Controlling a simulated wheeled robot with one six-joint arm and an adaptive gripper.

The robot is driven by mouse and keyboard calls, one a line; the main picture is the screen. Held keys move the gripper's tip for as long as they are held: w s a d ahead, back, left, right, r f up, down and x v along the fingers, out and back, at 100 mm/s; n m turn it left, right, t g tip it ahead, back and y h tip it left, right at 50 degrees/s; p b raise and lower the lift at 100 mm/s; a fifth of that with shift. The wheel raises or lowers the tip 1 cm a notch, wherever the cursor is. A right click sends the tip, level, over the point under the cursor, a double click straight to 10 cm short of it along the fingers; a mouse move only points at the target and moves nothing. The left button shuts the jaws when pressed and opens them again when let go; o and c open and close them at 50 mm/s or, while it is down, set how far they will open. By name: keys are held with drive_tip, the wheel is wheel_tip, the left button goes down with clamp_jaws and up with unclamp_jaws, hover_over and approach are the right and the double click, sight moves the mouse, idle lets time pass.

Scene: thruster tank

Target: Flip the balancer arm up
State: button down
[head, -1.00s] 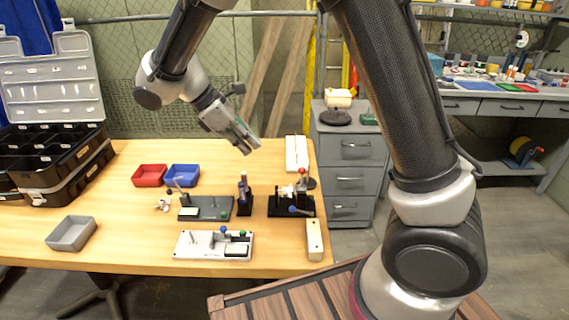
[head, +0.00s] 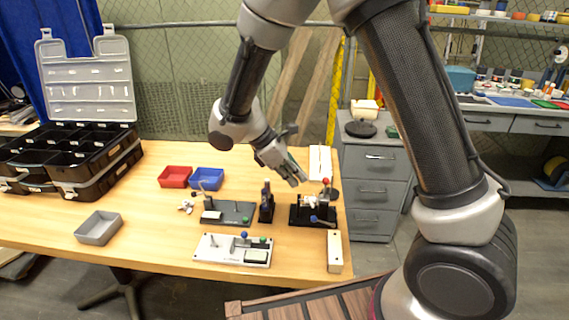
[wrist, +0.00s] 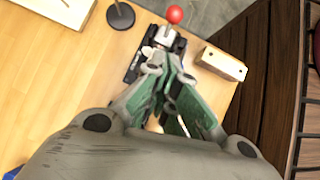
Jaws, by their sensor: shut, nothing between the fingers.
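A black-based device (head: 298,222) with white metal parts (head: 311,202) and a red ball knob (head: 325,182) stands at the right of the wooden table. No label shows which part is the balancer arm. My gripper (head: 298,180) is above this device, slightly left of the red knob, with its fingers pointing down and right. In the wrist view, my gripper (wrist: 172,78) has its green-padded fingers together and empty, partly covering the device; the red knob (wrist: 174,14) shows beyond them.
A white fixture (head: 225,252) with blue and green knobs, a dark plate (head: 232,212) and a black upright block (head: 266,208) stand left of the device. A pale long block (head: 334,252) is at the right front. Red (head: 175,177) and blue (head: 207,179) trays are farther left.

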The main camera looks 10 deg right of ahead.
sight(325, 192)
drive_tip(key=shift+s+d+f, duration=0.1)
drive_tip(key=shift+d+f, duration=0.1)
drive_tip(key=shift+d, duration=0.75)
drive_tip(key=shift+s+d+f, duration=0.1)
drive_tip(key=shift+d+f, duration=0.05)
drive_tip(key=shift+d, duration=0.8)
